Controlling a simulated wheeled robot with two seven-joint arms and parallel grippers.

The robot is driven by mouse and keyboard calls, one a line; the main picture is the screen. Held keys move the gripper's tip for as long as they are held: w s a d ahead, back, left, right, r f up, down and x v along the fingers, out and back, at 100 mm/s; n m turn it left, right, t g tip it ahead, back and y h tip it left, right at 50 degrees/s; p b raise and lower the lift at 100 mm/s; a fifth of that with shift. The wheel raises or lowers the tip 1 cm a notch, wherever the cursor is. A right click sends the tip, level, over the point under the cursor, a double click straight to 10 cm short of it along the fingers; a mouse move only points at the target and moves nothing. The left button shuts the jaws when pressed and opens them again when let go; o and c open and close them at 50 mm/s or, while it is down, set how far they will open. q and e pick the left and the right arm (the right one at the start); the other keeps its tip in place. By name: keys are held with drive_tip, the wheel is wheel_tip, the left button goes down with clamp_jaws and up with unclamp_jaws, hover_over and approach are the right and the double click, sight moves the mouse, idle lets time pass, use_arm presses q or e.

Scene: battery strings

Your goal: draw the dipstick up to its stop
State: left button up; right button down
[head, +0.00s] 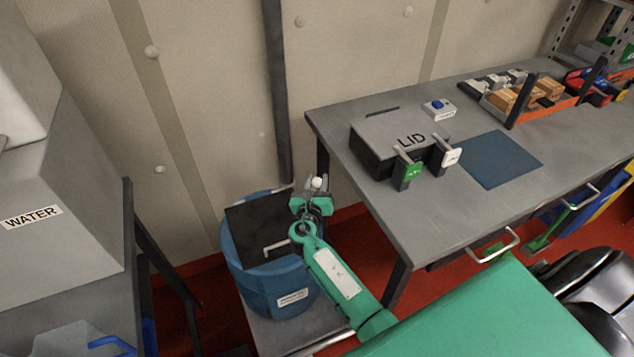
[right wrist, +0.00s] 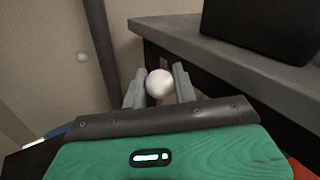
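A white ball knob (head: 317,183), which looks like the dipstick's top, shows at the back right of the blue drum (head: 262,290). Its stem is hidden. My right gripper (head: 311,190) is at the knob, above the drum's right rim. In the right wrist view the white knob (right wrist: 159,84) sits between the two grey fingers (right wrist: 159,88) and about fills the gap. I cannot tell whether the fingers press on it. My left gripper is not in view.
A dark lid with a handle (head: 278,249) covers part of the drum. A grey table (head: 400,225) stands to the right with a box marked LID (head: 400,132). A dark post (head: 278,90) rises behind the drum. A WATER container (head: 32,217) stands at left.

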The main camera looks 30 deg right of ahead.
sight(317, 179)
drive_tip(key=shift+r+p, duration=1.95)
drive_tip(key=shift+r, duration=0.15)
drive_tip(key=shift+w, duration=0.1)
drive_tip(key=c, duration=1.1)
unclamp_jaws()
drive_tip(key=shift+c, duration=0.2)
